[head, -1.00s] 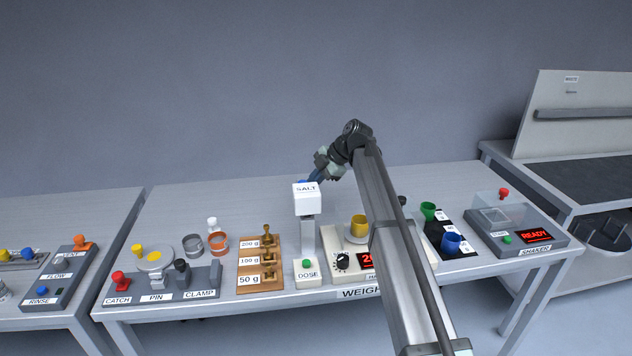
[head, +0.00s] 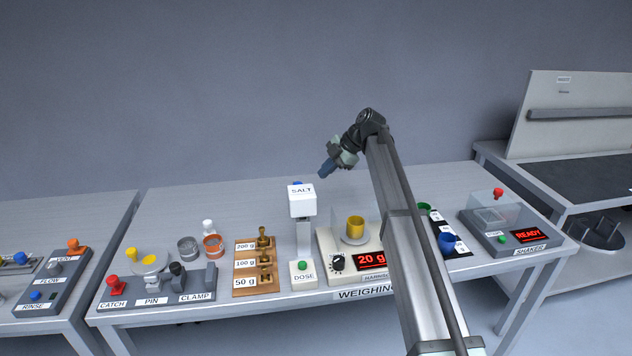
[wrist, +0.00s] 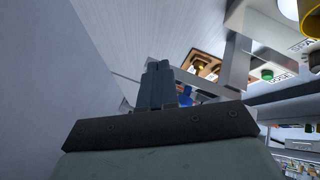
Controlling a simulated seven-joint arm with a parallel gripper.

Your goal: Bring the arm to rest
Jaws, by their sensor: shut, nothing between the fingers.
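My gripper (head: 324,172) is in the air above the table, a little behind and to the right of the white salt hopper (head: 302,200). Its fingers are together and hold nothing; they also show closed in the wrist view (wrist: 157,82). The arm reaches in from the front right, over the table. A yellow cup (head: 356,227) stands on the pan of the scale (head: 325,240), whose red display reads 20 g. The green dose button (head: 302,265) is at the foot of the hopper.
Left of the hopper are a wooden weight block (head: 244,283), small dishes and a catch-pin-clamp fixture (head: 190,298). Right are a green cup (head: 424,208), a blue cup (head: 446,241) and a shaker (head: 500,250) reading READY. The back strip of the table is clear.

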